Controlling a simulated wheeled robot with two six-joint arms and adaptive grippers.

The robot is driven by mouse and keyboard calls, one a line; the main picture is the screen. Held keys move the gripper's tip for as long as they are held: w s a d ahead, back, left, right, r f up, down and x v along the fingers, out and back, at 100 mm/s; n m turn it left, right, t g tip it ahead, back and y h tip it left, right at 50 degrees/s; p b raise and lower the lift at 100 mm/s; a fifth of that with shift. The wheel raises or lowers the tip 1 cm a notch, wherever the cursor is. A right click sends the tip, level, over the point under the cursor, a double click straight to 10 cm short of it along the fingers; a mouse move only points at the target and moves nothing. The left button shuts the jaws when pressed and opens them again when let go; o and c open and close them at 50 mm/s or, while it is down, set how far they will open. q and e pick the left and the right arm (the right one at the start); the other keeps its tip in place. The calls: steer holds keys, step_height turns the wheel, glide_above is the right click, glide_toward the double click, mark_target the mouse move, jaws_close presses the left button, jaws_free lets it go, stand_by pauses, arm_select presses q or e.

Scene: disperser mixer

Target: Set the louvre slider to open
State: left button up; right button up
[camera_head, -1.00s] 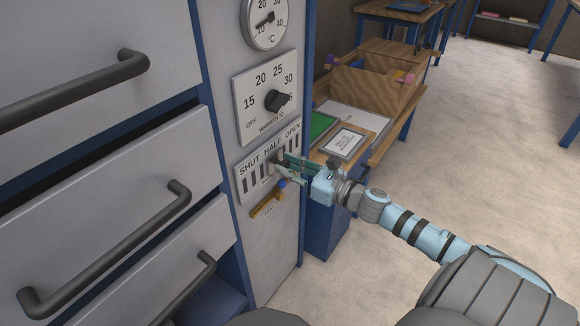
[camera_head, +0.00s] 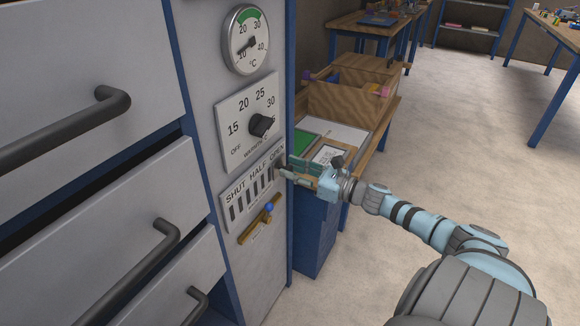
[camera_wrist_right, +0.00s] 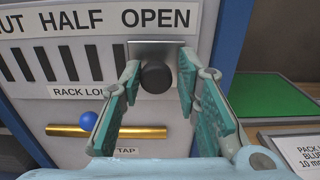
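The louvre slider's dark round knob (camera_wrist_right: 156,77) stands on a bright metal plate (camera_wrist_right: 140,48) directly under the word OPEN in the right wrist view. The slotted louvre panel (camera_head: 232,211), marked SHUT, HALF and OPEN, is on the grey cabinet front in the head view. My right gripper (camera_head: 290,167) is at the panel's right end. In the right wrist view its two teal fingers (camera_wrist_right: 160,80) are spread on either side of the knob, with visible gaps. My left gripper is not in view.
A warmth dial (camera_head: 262,125) and a thermometer (camera_head: 247,40) are above the panel. A brass tap bar (camera_wrist_right: 70,131) with a blue ball (camera_wrist_right: 87,121) is just below. Drawer handles (camera_head: 155,255) project at left. A wooden bench (camera_head: 383,125) stands behind my right gripper.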

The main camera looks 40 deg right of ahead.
steer(key=shift+o, duration=1.4)
steer(key=shift+d, duration=0.25)
steer(key=shift+a+f, duration=0.1)
steer(key=shift+a, duration=0.1)
steer(key=v, duration=1.1)
steer(key=shift+s, duration=0.35)
steer(key=shift+d, duration=0.25)
